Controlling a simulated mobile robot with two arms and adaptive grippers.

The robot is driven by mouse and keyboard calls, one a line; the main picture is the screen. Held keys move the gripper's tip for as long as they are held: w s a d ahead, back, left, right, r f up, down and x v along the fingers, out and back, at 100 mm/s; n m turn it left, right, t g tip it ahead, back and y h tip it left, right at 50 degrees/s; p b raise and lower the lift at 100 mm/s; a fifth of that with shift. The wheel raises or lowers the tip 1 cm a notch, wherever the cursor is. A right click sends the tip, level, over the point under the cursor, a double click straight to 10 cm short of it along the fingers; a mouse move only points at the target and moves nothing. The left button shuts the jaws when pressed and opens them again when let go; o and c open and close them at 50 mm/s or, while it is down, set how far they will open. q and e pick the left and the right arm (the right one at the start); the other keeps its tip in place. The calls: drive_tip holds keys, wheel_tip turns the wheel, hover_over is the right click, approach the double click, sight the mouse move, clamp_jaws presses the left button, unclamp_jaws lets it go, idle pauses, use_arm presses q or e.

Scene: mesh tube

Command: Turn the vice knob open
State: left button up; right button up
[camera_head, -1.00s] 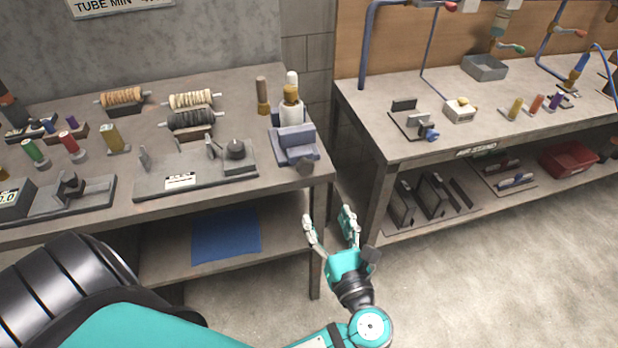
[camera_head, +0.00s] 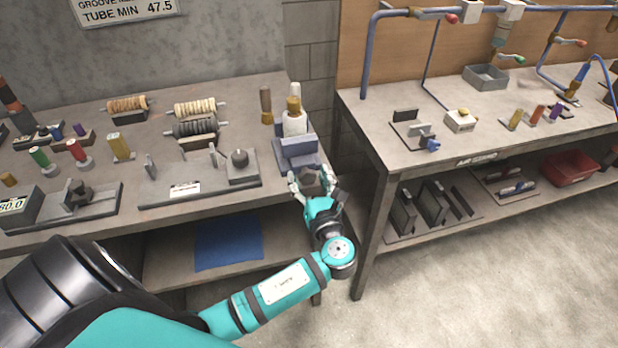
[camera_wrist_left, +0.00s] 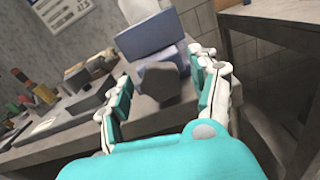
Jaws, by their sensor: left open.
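The blue-grey vice (camera_head: 296,150) sits at the right front corner of the left bench. Its dark knob (camera_head: 312,179) faces the bench's front edge. My left gripper (camera_head: 313,183) is open, with its fingers on either side of the knob in the head view. In the left wrist view the knob (camera_wrist_left: 163,82) lies ahead between the open fingers (camera_wrist_left: 160,92), below the vice jaws (camera_wrist_left: 148,37). I cannot tell whether the fingers touch the knob. My right gripper is not in view.
A white bottle (camera_head: 294,121) and a brown-handled tool (camera_head: 266,104) stand behind the vice. The right bench (camera_head: 400,150) stands across a narrow gap. A blue sheet (camera_head: 228,243) lies on the lower shelf.

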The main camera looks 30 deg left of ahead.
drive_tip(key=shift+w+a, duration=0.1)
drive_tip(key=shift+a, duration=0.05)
use_arm(q)
drive_tip(key=c, duration=1.2)
drive_tip(key=shift+o, duration=0.2)
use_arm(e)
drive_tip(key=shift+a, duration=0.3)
use_arm(q)
drive_tip(key=shift+n, duration=0.3)
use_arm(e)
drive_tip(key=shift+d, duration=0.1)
use_arm(q)
drive_tip(key=shift+n, duration=0.8)
drive_tip(key=n+b, duration=0.1)
drive_tip(key=n, duration=0.3)
drive_tip(key=shift+s+f+n, duration=0.1)
drive_tip(key=shift+n, duration=0.2)
drive_tip(key=n+b, duration=0.2)
drive_tip(key=n, duration=0.2)
drive_tip(key=shift+a+f+b, duration=0.1)
drive_tip(key=shift+f+b, duration=0.05)
drive_tip(key=shift+b, duration=0.2)
drive_tip(key=shift+n+b, duration=1.2)
drive_tip(key=shift+n, duration=0.9)
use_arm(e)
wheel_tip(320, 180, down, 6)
